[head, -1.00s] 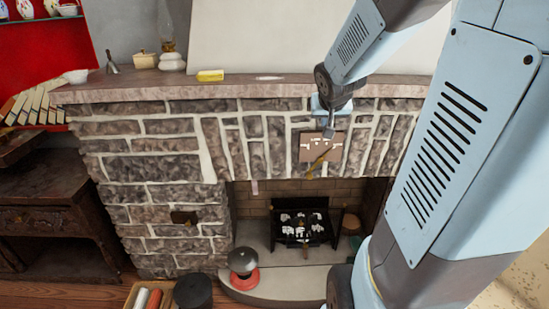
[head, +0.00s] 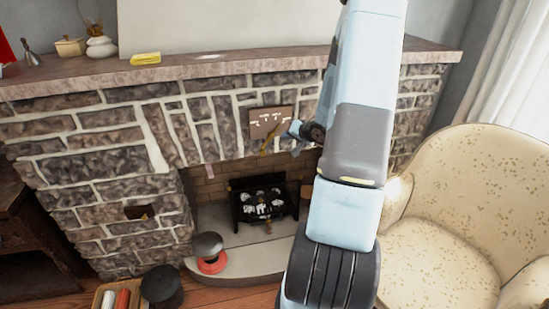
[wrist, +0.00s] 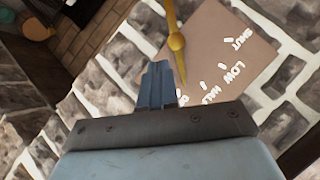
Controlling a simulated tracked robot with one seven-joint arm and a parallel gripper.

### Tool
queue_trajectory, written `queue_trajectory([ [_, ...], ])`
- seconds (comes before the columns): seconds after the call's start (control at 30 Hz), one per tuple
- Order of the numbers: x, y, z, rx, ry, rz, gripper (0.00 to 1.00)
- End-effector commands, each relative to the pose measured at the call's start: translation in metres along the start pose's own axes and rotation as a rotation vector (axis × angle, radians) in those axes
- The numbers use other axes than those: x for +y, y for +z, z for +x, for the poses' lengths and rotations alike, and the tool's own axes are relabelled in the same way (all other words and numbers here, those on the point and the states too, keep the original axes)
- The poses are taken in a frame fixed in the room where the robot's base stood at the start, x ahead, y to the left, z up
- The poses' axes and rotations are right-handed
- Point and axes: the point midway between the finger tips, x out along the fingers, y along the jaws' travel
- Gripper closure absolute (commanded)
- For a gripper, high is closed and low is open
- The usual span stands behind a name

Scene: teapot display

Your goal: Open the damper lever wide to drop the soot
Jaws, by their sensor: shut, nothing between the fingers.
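The damper lever (head: 266,145) is a thin brass bar on a brown label plate (head: 268,117) on the stone fireplace front. Labels on the plate (wrist: 225,35) read SHUT, LOW and what looks like HALF; another is mostly hidden by my gripper. The tip points toward the hidden end of the row; I cannot tell the exact mark. My gripper (wrist: 158,68) is shut and empty, just beside the lever, and I see no clear contact. I see no soot falling.
Below is the hearth opening with a black grate (head: 262,200). A dark-topped red-based object (head: 209,252) and a black bucket (head: 161,287) stand in front. A cream armchair (head: 440,215) is close on the right. The mantel (head: 90,85) juts out above the plate.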

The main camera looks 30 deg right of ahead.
Motion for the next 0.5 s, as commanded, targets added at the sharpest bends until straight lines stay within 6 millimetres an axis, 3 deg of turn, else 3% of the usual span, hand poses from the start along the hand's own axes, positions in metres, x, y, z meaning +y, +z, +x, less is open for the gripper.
queue_trajectory([
  [0.03, 0.014, 0.008, 0.004, -0.004, -0.035, 0.051, 1.00],
  [0.2, 0.045, 0.030, 0.011, -0.008, -0.177, 0.225, 1.00],
  [0.5, 0.087, 0.070, 0.004, -0.008, -0.458, 0.557, 1.00],
])
